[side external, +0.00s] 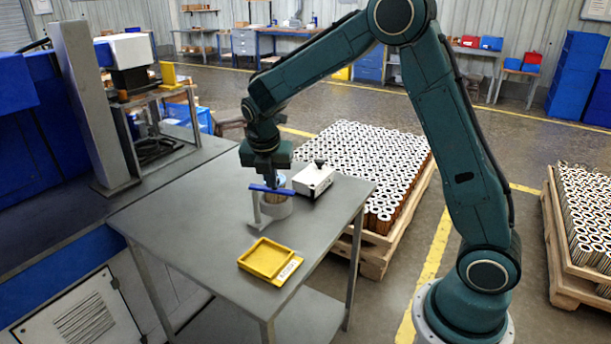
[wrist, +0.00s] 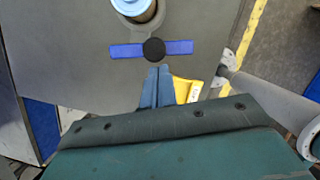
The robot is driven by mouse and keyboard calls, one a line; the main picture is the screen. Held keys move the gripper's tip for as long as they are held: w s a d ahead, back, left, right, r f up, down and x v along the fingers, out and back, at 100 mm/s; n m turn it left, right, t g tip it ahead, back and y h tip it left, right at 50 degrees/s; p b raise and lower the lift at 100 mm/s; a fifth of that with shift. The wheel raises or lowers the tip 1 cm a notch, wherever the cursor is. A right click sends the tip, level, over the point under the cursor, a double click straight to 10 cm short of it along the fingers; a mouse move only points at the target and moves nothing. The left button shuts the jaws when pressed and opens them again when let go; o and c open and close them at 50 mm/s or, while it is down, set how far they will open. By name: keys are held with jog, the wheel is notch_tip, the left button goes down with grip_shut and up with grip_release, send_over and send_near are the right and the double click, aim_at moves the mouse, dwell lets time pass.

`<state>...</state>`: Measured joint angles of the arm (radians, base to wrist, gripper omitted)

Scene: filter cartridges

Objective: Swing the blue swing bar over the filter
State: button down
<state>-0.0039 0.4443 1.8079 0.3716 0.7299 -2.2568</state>
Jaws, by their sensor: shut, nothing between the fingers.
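The blue swing bar (side external: 285,191) lies level on top of an upright grey post (side external: 256,212). In the wrist view the bar (wrist: 180,47) runs left to right, with a round black knob (wrist: 153,49) at its middle. The filter (wrist: 131,8) has a light blue top and stands in a round grey holder (side external: 280,210), partly cut off by the wrist view's top edge. The bar is beside the filter, not across its top. My gripper (wrist: 158,69) is shut and empty, its fingertips close to the knob; contact cannot be told. In the side view my gripper (side external: 269,182) is just above the bar.
A white box (side external: 314,181) stands behind the holder on the grey table (side external: 190,230). A yellow tray (side external: 251,250) with a label lies near the front. The table's left part is clear. A pallet of many cartridges (side external: 365,160) stands behind the table.

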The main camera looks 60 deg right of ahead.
jog(key=shift+d, duration=0.45)
dwell(0.6)
jog(key=w+d+n, duration=0.1)
jog(key=w+d, duration=0.2)
jog(key=d, duration=0.4)
jog(key=shift+w, duration=0.3)
dwell(0.6)
jog(key=shift+w+n, duration=0.1)
jog(key=shift+n, duration=0.2)
jog(key=shift+s, duration=0.2)
dwell(0.6)
jog(key=s+r, duration=0.6)
jog(key=r, duration=0.4)
jog(key=shift+s+r, duration=0.2)
jog(key=shift+s, duration=0.05)
